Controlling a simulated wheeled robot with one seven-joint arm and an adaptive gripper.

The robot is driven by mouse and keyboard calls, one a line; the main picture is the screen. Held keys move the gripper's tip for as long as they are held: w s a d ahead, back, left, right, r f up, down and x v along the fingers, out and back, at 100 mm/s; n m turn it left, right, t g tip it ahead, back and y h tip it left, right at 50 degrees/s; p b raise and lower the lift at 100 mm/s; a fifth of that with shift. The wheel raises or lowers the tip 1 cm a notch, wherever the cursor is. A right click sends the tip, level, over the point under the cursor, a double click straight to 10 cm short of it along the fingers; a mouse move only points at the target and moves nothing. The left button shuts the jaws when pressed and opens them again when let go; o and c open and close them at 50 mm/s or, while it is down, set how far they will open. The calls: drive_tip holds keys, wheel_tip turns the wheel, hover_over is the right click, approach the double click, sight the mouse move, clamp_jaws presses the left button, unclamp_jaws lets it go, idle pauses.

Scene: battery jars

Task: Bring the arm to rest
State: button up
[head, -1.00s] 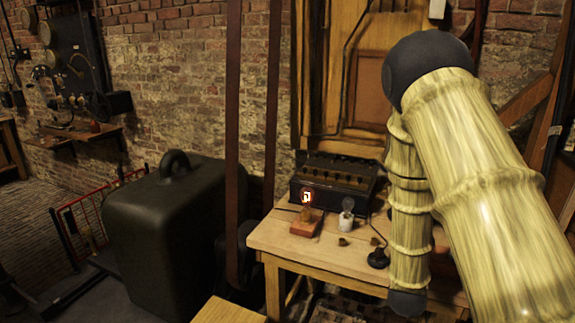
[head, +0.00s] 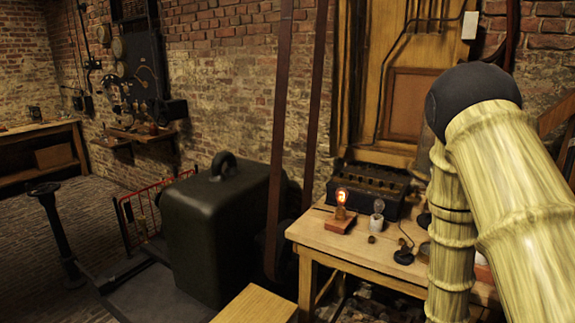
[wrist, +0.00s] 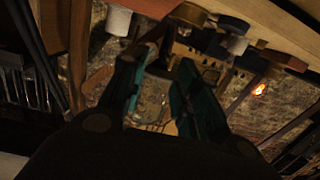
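My arm (head: 515,190) fills the right side of the head view, its pale ribbed links bent at a dark round joint. A second link hangs down in front of the workbench and leaves the bottom of the picture. My gripper is outside the head view. In the wrist view my gripper (wrist: 158,72) shows two dark teal fingers standing apart. I see no object held between them. The wrist view is dim and tilted.
The wooden workbench (head: 345,244) carries a glowing lamp (head: 341,203), an unlit bulb (head: 378,213) and a dark box with several knobs (head: 370,190). A large dark green case (head: 225,225) stands left of it. Open floor (head: 105,185) lies further left.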

drive_tip(key=s+a+f+n+g+y, duration=0.1)
drive_tip(key=s+a+f+g+y, duration=0.3)
drive_tip(key=s+f, duration=0.6)
drive_tip(key=s+a+f+n+g+y, duration=0.1)
drive_tip(key=s+a+f+n+g, duration=0.15)
drive_tip(key=s+a+f, duration=0.75)
drive_tip(key=s+a+f+n+g+y, duration=0.1)
drive_tip(key=s+a+f+g, duration=0.2)
drive_tip(key=s+f, duration=0.4)
drive_tip(key=s+a+f+g+y, duration=0.2)
drive_tip(key=s+f+g, duration=0.3)
drive_tip(key=s, duration=0.9)
wheel_tip(320, 180, down, 3)
drive_tip(key=shift+s+a+r+n+y, duration=0.2)
drive_tip(key=shift+a+n+y, duration=0.15)
drive_tip(key=shift+a, duration=0.5)
